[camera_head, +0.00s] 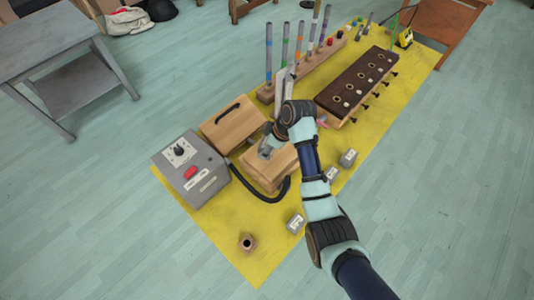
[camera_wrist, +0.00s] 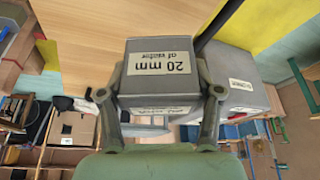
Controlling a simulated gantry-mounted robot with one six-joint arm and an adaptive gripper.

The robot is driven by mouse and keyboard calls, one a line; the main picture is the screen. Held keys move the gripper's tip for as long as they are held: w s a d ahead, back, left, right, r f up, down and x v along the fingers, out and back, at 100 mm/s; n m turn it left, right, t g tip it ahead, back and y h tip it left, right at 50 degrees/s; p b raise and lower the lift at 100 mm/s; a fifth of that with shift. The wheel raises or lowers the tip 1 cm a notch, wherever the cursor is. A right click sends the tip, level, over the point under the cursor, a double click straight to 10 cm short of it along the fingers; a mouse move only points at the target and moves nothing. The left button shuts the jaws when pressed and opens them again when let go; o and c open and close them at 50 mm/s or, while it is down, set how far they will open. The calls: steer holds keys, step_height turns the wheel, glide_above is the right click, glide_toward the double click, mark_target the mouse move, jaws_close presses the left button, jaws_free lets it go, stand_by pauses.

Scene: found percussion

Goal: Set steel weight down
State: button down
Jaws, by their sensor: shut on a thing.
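My gripper (camera_wrist: 160,98) is shut on the steel weight (camera_wrist: 158,68), a grey block labelled "20 mm of water", with one finger on each side. In the head view my gripper (camera_head: 265,152) is at the top of the nearer wooden box (camera_head: 262,176), beside the grey control box (camera_head: 188,172). The weight is small and partly covered by my gripper there. In the wrist view the pale wooden surface (camera_wrist: 85,35) lies right behind the weight. I cannot tell whether the weight touches it.
More labelled grey weights (camera_head: 295,222) stand on the yellow mat (camera_head: 225,228). A wooden box with a dark handle (camera_head: 232,122) is behind. A black hose (camera_head: 268,198) curves around the front. A rack of upright tubes (camera_head: 300,72) and a dark-topped wooden block (camera_head: 355,82) stand farther back.

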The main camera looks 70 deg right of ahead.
steer(key=shift+f+b, duration=0.45)
steer(key=shift+f, duration=1.6)
steer(key=shift+c, duration=1.1)
jaws_free()
steer(key=shift+f, duration=0.2)
steer(key=p+v, duration=0.2)
steer(key=v, duration=1)
steer(key=shift+r+p, duration=0.2)
steer(key=shift+p, duration=0.15)
